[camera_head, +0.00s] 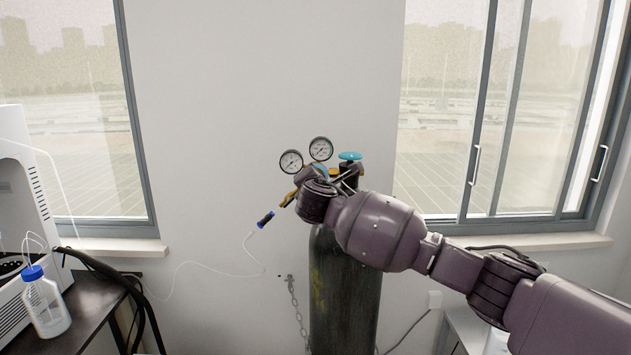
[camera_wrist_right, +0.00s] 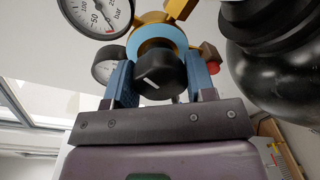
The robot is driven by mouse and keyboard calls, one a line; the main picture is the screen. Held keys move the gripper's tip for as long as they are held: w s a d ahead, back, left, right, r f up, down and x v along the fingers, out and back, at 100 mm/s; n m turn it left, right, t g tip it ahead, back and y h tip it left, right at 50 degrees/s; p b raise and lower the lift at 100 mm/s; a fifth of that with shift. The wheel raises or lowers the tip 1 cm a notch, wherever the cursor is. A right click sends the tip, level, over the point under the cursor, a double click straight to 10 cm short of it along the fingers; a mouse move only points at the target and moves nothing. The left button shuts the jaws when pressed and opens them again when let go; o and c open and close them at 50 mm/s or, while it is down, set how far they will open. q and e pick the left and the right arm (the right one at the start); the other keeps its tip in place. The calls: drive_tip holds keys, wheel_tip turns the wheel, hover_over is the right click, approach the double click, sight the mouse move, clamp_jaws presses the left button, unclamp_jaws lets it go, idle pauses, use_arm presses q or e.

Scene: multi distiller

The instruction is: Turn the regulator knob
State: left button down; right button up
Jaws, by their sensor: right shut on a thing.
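The regulator knob (camera_wrist_right: 160,76) is black with a white mark and sits in front of a light blue ring in the right wrist view. My right gripper (camera_wrist_right: 160,84) has a blue finger on each side of the knob and is shut on it. In the head view my right arm reaches in from the right to the regulator, and my wrist hides the knob and most of the jaws. Two round pressure gauges, one on the left (camera_head: 291,162) and one on the right (camera_head: 321,149), rise above the brass regulator body (camera_wrist_right: 152,18). My left gripper is not in view.
The dark gas cylinder (camera_head: 345,290) stands against the wall with a blue valve handwheel (camera_head: 350,156) on top. A chain (camera_head: 296,310) hangs beside it. A blue-capped bottle (camera_head: 44,302) stands at left.

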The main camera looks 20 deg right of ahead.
drive_tip(key=shift+f+n, duration=0.15)
drive_tip(key=shift+n, duration=1.45)
drive_tip(key=o, duration=0.9)
drive_tip(key=b+v, duration=0.2)
drive_tip(key=v, duration=0.9)
drive_tip(key=shift+w, duration=0.1)
